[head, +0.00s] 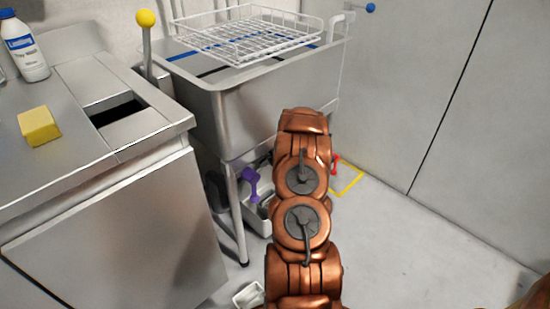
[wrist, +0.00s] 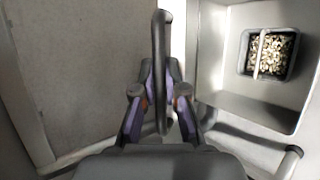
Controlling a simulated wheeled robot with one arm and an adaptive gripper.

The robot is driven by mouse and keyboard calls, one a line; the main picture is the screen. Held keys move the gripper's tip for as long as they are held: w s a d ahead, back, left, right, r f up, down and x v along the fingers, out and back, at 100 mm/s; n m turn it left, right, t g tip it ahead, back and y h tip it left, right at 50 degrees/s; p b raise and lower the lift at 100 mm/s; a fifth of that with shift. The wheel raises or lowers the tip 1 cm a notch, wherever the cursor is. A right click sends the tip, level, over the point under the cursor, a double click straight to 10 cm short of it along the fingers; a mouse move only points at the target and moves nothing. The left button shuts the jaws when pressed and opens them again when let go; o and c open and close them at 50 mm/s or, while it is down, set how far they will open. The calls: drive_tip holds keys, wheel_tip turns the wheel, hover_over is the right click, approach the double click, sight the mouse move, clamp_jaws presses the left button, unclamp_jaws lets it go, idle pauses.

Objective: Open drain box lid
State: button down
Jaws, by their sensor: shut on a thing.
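In the wrist view my gripper (wrist: 160,72) is shut on a dark curved handle (wrist: 158,28) that runs between its purple-sided fingers. A flat grey panel (wrist: 75,75), which looks like the drain box lid, lies left of the handle; how the two join is not clear. Right of it is a pale box (wrist: 222,85) with its inside exposed. A dark square basket (wrist: 243,65) with a bar across it sits inside and holds small light debris. In the head view a pale box (head: 257,218) stands under the sink, partly hidden behind my arm; my gripper cannot be made out there.
The steel sink (head: 215,110) with a wire rack (head: 250,35) stands over the box, with a sink leg (head: 238,215) close by. A purple part (head: 250,182) and a red part (head: 336,165) show below it. A counter (head: 75,150) is left; clear floor (head: 430,255) lies right.

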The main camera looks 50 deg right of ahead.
drive_tip(key=shift+r, duration=0.1)
idle(0.3)
drive_tip(key=c, duration=1.2)
unclamp_jaws()
drive_tip(key=v, duration=1.2)
drive_tip(key=shift+d, duration=0.1)
